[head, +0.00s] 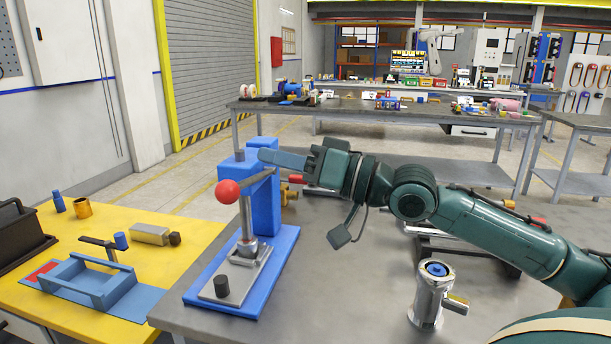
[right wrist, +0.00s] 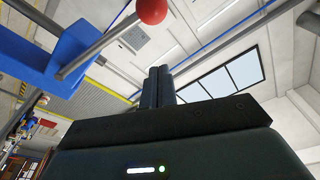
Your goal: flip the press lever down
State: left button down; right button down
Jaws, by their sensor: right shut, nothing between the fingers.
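The blue press (head: 265,205) stands on a blue base at the front left of the grey table. Its lever (head: 256,181) is a grey bar ending in a red ball (head: 227,191), sticking out from the press head toward the left. In the right wrist view the lever (right wrist: 97,45) and red ball (right wrist: 152,10) are at the upper left, apart from the fingers. My right gripper (head: 264,156) is shut and empty, its fingers pointing left across the top of the press, above and right of the ball. Whether the fingers touch the press is unclear. My left gripper is out of view.
A grey plate with a dark cylinder (head: 221,285) lies on the press base. A chrome fitting with a blue top (head: 432,290) stands to the right. A yellow table (head: 165,270) at left holds a blue fixture (head: 90,283) and small parts. Bare grey tabletop lies between press and fitting.

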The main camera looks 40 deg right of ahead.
pick_arm(q)
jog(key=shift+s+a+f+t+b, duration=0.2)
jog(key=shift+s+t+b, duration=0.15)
jog(key=shift+b, duration=0.85)
pick_arm(e)
jog(key=v, duration=0.4)
jog(key=shift+s+r, duration=0.1)
jog(key=shift+s, duration=0.05)
